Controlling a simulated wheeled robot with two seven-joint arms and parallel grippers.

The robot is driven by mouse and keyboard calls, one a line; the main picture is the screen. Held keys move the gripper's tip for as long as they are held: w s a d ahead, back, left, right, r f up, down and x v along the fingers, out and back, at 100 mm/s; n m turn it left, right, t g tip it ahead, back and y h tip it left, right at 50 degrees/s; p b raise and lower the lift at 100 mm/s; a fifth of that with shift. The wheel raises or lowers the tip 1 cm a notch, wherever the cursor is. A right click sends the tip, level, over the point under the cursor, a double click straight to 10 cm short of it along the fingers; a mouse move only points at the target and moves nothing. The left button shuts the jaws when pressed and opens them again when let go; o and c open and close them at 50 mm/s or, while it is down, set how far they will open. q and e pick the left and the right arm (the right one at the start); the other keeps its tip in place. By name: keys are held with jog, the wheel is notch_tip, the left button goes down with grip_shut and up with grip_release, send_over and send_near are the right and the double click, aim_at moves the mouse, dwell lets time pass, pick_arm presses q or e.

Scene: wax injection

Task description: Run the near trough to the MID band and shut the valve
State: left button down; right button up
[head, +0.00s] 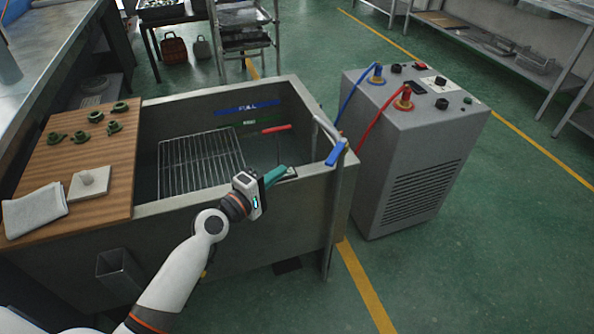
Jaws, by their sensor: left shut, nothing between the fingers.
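The near trough (180,103) is a grey steel tank with a wire rack (200,164) inside. Its inner far wall carries a blue band (236,110) with lettering and a green mark (249,122) below it, too small to read surely. I cannot tell the water level. A blue lever handle (337,152) sits by the standing pipe at the right end. My right gripper is out of view.
A wooden board (108,190) across the trough's left end holds green parts (96,116), a white block (93,177) and a folded cloth (35,209). A grey chiller-like unit (420,140) with blue and red hoses stands right.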

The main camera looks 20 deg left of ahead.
aim_at(335, 154)
pick_arm(q)
jog(key=w+d+p, duration=0.2)
jog(key=w+d, duration=0.5)
jog(key=w, duration=0.1)
jog(key=shift+d, duration=0.3)
jog(key=shift+s, duration=0.1)
